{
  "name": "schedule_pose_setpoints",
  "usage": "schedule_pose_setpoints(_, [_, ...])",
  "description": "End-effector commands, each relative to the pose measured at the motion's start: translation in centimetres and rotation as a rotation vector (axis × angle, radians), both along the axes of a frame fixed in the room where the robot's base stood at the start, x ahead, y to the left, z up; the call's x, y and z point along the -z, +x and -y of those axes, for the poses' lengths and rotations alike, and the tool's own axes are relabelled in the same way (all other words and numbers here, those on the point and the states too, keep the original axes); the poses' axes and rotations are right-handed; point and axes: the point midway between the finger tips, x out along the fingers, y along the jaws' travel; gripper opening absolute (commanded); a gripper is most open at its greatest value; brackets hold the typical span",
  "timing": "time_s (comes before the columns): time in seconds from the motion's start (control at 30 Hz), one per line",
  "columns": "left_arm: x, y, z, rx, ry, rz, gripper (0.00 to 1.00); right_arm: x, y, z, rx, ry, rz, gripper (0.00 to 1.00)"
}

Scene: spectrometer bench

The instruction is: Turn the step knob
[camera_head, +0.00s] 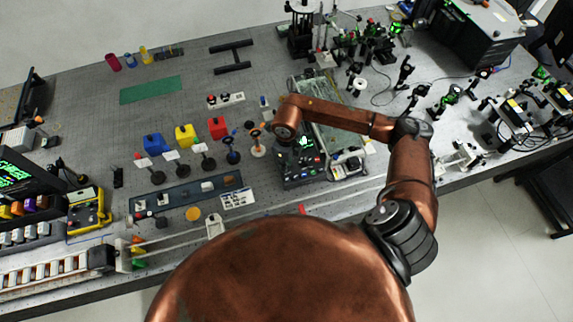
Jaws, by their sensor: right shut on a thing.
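A dark control box (303,179) with a lit green display and small coloured controls stands near the bench's front edge, right of the middle. My right arm reaches in from the right and its wrist is over the back left part of this box. My right gripper (289,146) points down at the box, mostly hidden below the wrist. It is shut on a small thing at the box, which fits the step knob. The knob itself is hidden, so its angle cannot be seen. My left gripper is not in view.
An open frame with a circuit board (328,112) stands right behind the box. Posts with discs (257,145) stand close on its left. A blue-grey tray (180,197) lies further left. Optics crowd the bench's right side. The grey bench around the green mat (151,90) is mostly clear.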

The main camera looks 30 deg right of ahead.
Motion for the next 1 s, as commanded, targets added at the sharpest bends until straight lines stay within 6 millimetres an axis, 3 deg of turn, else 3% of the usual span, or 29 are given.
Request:
schedule_pose_setpoints(0.3, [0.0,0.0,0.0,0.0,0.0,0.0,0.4,-0.2,0.2,0.1,0.002,0.0,0.005,0.0])
schedule_pose_setpoints(0.33, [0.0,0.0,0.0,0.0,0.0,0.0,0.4,-0.2,0.2,0.1,0.002,0.0,0.005,0.15])
schedule_pose_setpoints(0.43, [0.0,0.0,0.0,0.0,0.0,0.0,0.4,-0.2,0.2,0.0,0.001,-0.001,0.004,0.22])
schedule_pose_setpoints(0.73, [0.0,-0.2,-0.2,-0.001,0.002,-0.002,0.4,-0.2,0.1,0.0,0.0,0.0,0.002,0.22])
schedule_pose_setpoints(0.87, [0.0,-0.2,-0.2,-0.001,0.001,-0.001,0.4,-1.5,0.2,0.0,0.0,0.0,0.004,0.22])
schedule_pose_setpoints(1.0, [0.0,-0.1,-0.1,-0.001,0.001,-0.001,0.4,-4.1,0.2,0.1,-0.001,-0.002,0.006,0.22])
